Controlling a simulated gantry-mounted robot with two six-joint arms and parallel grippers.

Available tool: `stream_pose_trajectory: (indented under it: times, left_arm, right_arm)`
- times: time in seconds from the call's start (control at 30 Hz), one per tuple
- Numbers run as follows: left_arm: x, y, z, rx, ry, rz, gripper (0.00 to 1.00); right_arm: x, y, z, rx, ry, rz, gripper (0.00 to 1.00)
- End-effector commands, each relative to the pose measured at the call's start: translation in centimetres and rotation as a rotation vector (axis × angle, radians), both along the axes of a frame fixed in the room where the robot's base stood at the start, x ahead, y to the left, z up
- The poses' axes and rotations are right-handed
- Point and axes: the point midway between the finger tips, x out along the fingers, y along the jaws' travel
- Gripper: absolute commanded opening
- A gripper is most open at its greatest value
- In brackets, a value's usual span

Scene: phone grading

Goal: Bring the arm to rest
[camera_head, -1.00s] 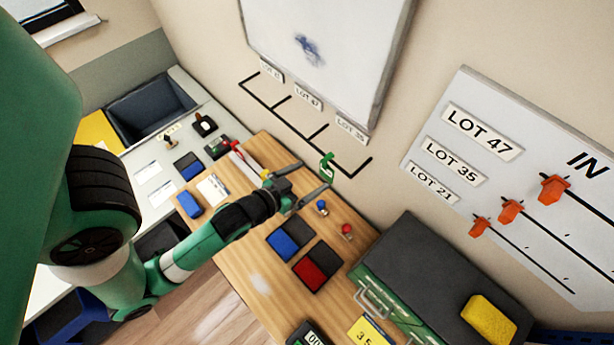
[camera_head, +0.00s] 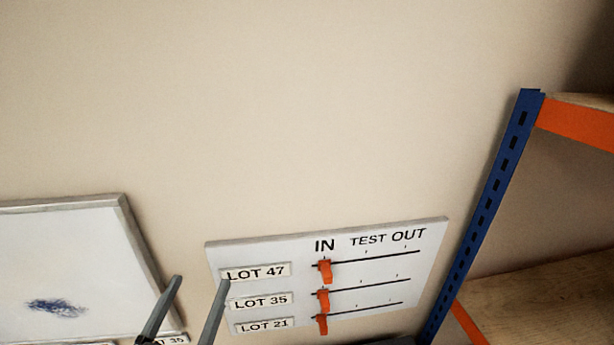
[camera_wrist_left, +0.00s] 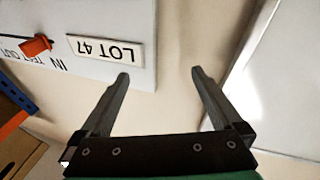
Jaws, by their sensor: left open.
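My left gripper (camera_head: 194,299) is open and empty at the bottom of the head view, its two grey fingers pointing up in front of the wall. It appears between the whiteboard and the lot board (camera_head: 410,285). In the left wrist view the open fingers (camera_wrist_left: 158,75) have a clear gap with bare wall between them. The lot board (camera_wrist_left: 85,12) lies at the upper left there, with the LOT 47 label (camera_wrist_left: 105,50) near the left fingertip; whether they touch I cannot tell. The rest of my left arm is out of the head view. My right gripper is not in view.
A whiteboard (camera_head: 70,240) with a blue scribble hangs at the left. The lot board has orange sliders (camera_head: 324,271) at the IN end of its tracks. A blue and orange shelf rack (camera_head: 497,190) stands at the right. The upper wall is bare.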

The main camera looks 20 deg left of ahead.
Motion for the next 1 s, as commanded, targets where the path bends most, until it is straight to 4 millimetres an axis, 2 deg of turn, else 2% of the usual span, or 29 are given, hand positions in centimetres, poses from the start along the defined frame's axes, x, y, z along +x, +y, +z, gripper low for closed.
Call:
stream_pose_trajectory:
  times: [0.03,0.17,0.3,0.4,0.5,0.53,0.6,1.0]
  left_arm:
    - [0.8,-1.1,4.1,0.010,-0.076,-0.030,1.00]
    - [1.4,-4.1,13.2,0.030,-0.248,-0.107,1.00]
    - [-0.1,-7.6,23.9,0.055,-0.450,-0.194,1.00]
    - [-2.1,-9.5,29.9,0.077,-0.567,-0.241,1.00]
    - [-3.8,-10.6,33.5,0.103,-0.637,-0.267,1.00]
    - [-4.1,-10.8,34.0,0.115,-0.645,-0.271,1.00]
    - [-3.5,-11.4,33.3,0.154,-0.604,-0.279,1.00]
    - [-3.3,-11.3,33.1,0.170,-0.594,-0.267,1.00]
  right_arm:
    - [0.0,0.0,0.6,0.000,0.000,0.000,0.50]
    - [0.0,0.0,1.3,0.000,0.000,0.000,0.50]
    - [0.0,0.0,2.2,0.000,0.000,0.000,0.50]
    - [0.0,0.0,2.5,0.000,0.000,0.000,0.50]
    - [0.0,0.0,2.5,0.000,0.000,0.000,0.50]
    - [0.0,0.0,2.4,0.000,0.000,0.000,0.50]
    - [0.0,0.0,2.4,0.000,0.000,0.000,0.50]
    - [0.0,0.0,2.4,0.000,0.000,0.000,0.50]
